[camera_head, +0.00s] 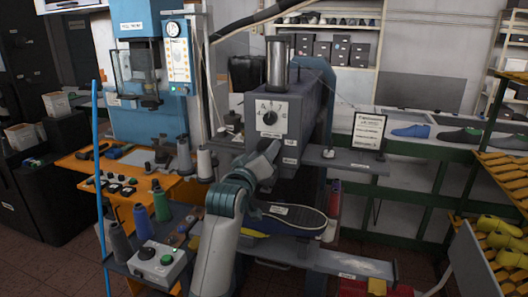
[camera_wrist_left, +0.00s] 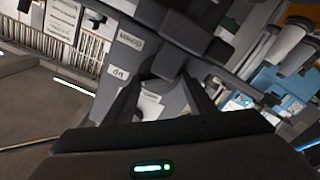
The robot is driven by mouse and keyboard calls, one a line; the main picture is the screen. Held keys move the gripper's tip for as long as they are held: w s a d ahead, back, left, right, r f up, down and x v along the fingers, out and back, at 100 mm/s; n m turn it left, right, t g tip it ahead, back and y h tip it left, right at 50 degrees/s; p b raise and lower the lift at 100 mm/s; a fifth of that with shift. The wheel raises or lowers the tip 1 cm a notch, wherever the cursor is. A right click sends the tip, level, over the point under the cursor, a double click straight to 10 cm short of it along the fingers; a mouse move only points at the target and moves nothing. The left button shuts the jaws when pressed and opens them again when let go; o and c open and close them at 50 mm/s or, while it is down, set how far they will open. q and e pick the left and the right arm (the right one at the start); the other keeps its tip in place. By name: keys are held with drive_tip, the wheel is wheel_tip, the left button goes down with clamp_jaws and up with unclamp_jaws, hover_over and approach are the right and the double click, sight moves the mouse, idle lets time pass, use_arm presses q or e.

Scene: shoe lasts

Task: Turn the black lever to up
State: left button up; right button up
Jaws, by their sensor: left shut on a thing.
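The grey machine (camera_head: 250,132) with a dial on its front stands in the middle of the head view. Two small white labels (camera_head: 289,141) sit on its front, one above the other. My left gripper (camera_head: 270,152) is at this front, just left of the labels, and is shut on the black lever. The gripper hides most of the lever in the head view. In the left wrist view the dark lever (camera_wrist_left: 205,48) shows beyond my two fingers, with the "down" and "up" labels to its left. The lever's exact angle is hard to tell. My right gripper is not in view.
A small shelf with a framed sign (camera_head: 368,130) juts out right of the machine. A dark shoe-shaped piece (camera_head: 297,218) lies below my gripper. A blue press (camera_head: 140,70) and an orange bench with several spools stand at left. Yellow lasts (camera_head: 500,232) fill a rack at right.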

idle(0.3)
use_arm(q)
drive_tip(key=o, duration=1)
drive_tip(key=shift+o, duration=0.2)
drive_tip(key=shift+s+a, duration=0.1)
drive_tip(key=shift+s, duration=0.05)
drive_tip(key=shift+s+a+b, duration=0.15)
drive_tip(key=shift+s+b, duration=0.15)
drive_tip(key=shift+s, duration=0.25)
drive_tip(key=b+v, duration=0.4)
drive_tip(key=v, duration=1.2)
